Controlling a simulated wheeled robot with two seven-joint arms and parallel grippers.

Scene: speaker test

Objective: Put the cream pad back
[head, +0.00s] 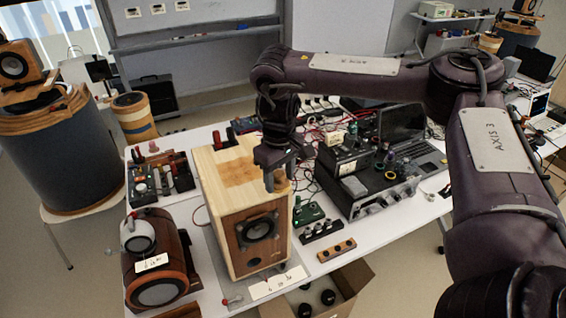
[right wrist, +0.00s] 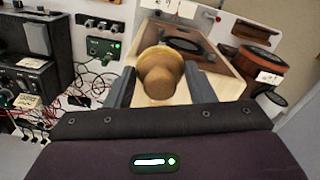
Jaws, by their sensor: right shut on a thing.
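My right gripper (head: 279,174) is shut on a tan, rounded, knob-like piece (right wrist: 160,80), whose colour is closer to tan than cream; I cannot tell if it is the cream pad. In the head view the piece (head: 278,184) shows at the fingertips, in front of the wooden speaker box (head: 221,205), near its right top edge. I cannot tell if it touches the box. The box has a darker patch (head: 240,172) on its pale top and also shows behind the piece in the right wrist view (right wrist: 220,75). My left gripper is not in view.
A round brown speaker (head: 160,262) stands left of the box. Black electronics (head: 372,190), a laptop (head: 412,150) and tangled cables fill the table's right. A green board (head: 307,213) and an open carton (head: 345,290) lie nearby. A strip of white table (head: 395,218) is bare.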

